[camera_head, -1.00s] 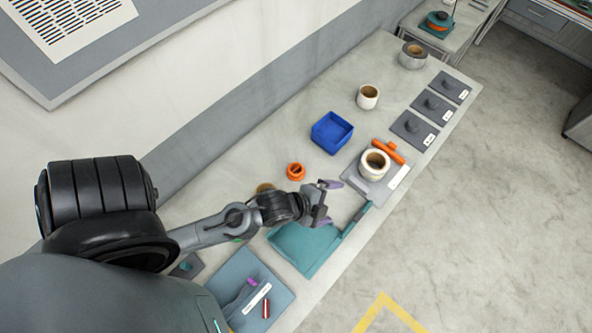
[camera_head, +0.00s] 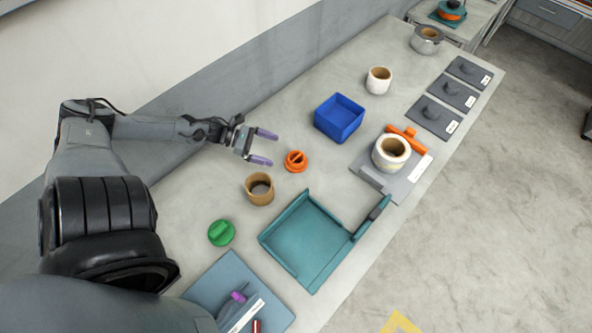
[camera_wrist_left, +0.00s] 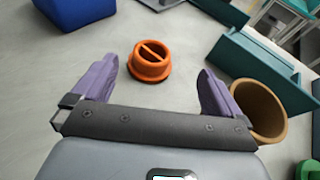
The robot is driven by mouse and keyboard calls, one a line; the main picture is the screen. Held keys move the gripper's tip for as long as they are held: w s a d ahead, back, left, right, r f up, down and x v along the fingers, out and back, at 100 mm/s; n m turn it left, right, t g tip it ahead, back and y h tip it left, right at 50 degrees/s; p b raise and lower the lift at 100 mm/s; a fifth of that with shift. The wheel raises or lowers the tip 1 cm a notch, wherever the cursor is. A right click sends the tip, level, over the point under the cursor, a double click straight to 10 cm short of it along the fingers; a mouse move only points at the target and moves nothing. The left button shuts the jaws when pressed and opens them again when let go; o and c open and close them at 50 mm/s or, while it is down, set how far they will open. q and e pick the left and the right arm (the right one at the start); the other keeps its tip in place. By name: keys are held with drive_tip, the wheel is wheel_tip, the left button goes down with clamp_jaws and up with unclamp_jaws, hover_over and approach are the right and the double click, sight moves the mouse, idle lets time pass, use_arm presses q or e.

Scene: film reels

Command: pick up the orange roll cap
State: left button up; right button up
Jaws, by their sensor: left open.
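The orange roll cap (camera_head: 296,161) is a small round cap with a bar across its top, lying on the grey table between the blue bin and the tan roll. My left gripper (camera_head: 265,147) is open and empty, its purple fingers pointing toward the cap from the left, a short way off. In the left wrist view the cap (camera_wrist_left: 150,61) lies ahead of the gap between the two fingers (camera_wrist_left: 157,85), not touching either. My right gripper is not in view.
A tan roll (camera_head: 259,190) stands close to the near finger. A blue bin (camera_head: 339,118) is beyond the cap. A teal tray (camera_head: 306,243), a green cap (camera_head: 221,233) and a white roll on a grey stand (camera_head: 391,153) are nearby. Table left of the bin is clear.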

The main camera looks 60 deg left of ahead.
sight(289, 156)
use_arm(q)
drive_tip(key=shift+w+a+f+m+g+b, duration=0.15)
drive_tip(key=shift+a+f+b, duration=0.1)
drive_tip(key=shift+f+b, duration=0.15)
drive_tip(key=shift+w+a+f+m+g+b, duration=0.15)
drive_tip(key=shift+a+f+b, duration=0.1)
drive_tip(key=shift+f, duration=0.25)
drive_tip(key=shift+w+d+f, duration=0.15)
drive_tip(key=shift+w, duration=0.05)
drive_tip(key=shift+b+x, duration=1.2)
drive_tip(key=shift+x, duration=1.55)
drive_tip(key=shift+b+x, duration=0.6)
drive_tip(key=shift+x, duration=1.75)
drive_tip(key=shift+s+f, duration=0.1)
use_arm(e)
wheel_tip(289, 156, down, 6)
use_arm(q)
drive_tip(key=c, duration=0.8)
